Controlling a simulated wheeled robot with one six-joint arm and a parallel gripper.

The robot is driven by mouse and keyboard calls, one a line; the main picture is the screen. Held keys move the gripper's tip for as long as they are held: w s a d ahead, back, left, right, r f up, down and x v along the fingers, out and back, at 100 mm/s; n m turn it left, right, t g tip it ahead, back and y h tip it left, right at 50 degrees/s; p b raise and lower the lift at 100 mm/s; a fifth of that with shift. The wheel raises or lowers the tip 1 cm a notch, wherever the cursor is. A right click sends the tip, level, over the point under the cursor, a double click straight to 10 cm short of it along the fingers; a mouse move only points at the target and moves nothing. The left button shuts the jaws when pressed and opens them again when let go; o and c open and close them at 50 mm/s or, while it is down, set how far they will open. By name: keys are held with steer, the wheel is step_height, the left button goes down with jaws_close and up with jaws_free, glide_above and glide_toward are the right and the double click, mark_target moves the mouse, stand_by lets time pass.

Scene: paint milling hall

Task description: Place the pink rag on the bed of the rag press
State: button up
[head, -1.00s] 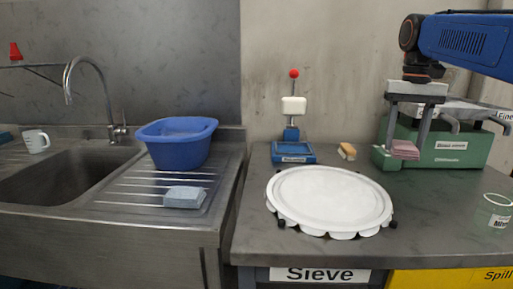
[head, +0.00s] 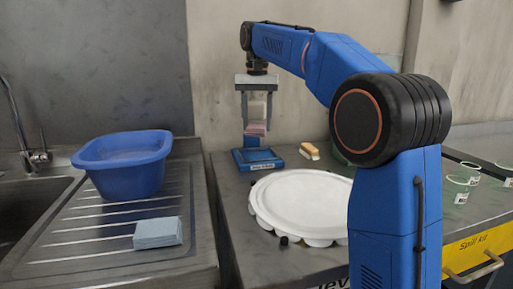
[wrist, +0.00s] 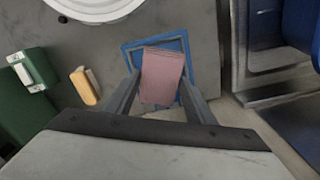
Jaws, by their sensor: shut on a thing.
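The pink rag (head: 256,129) is a small folded pad. My gripper (head: 258,127) is shut on it and holds it above the blue bed of the rag press (head: 257,159). In the wrist view the rag (wrist: 162,76) hangs between my gripper's fingers (wrist: 160,92), over the blue-edged bed (wrist: 205,65). A gap shows between the rag and the bed in the head view.
A brush with a tan body (head: 309,151) lies right of the press. A large white sieve lid (head: 300,205) is in front. Small glasses (head: 460,187) stand at right.

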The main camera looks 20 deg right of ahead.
steer(key=shift+d+f, duration=0.15)
steer(key=shift+f, duration=3.35)
steer(key=shift+f, duration=0.1)
steer(key=o, duration=1.1)
steer(key=shift+r, duration=3.9)
